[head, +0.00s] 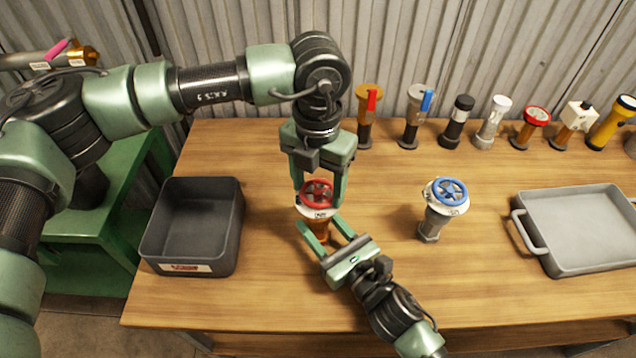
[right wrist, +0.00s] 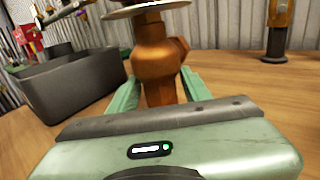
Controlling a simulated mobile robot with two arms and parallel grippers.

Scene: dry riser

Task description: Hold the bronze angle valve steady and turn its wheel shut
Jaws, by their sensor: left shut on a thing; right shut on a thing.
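The bronze angle valve (head: 317,230) stands upright on the wooden table, with a red wheel (head: 318,191) on top and a white tagged disc under the wheel. My left gripper (head: 319,197) comes down from above and is shut on the red wheel, one finger on each side. My right gripper (head: 324,232) reaches in low from the front and is shut on the bronze body. In the right wrist view the bronze body (right wrist: 157,70) stands between the two green fingers, and the wheel is out of the picture.
A second valve with a blue wheel (head: 449,193) stands to the right. A dark grey bin (head: 240,225) is at the left and a grey tray (head: 580,265) at the right. Several valves and torches, including a red-lever one (head: 365,133), line the back.

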